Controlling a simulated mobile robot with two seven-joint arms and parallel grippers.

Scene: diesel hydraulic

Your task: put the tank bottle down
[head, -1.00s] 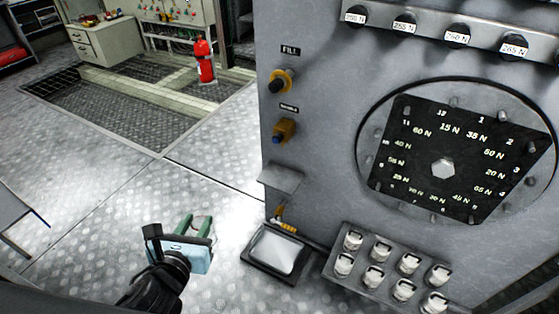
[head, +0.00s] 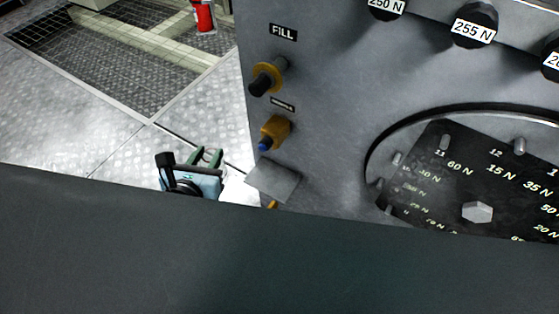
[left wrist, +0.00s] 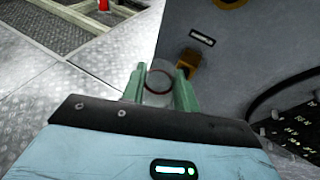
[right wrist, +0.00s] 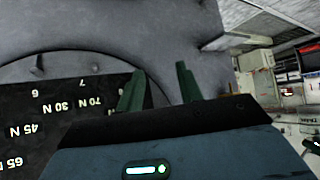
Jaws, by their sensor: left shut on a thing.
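My left gripper (head: 206,154) is in the head view beside the left edge of the grey panel. In the left wrist view its green fingers are closed around a clear, see-through bottle (left wrist: 159,86) with a dark red ring, apparently the tank bottle. Only part of the bottle shows between the fingers, and it can hardly be made out in the head view. A small grey ledge (head: 272,181) sticks out of the panel just right of this gripper. My right gripper (right wrist: 160,72) shows only in the right wrist view, with its fingers apart and nothing between them, facing the panel.
The grey panel (head: 325,130) carries a yellow FILL knob (head: 268,77), a yellow and blue knob (head: 275,132) and a round dial (head: 478,212). A red extinguisher (head: 204,15) stands at the back. Metal floor (head: 60,120) is open at left. A dark shape hides the lower head view.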

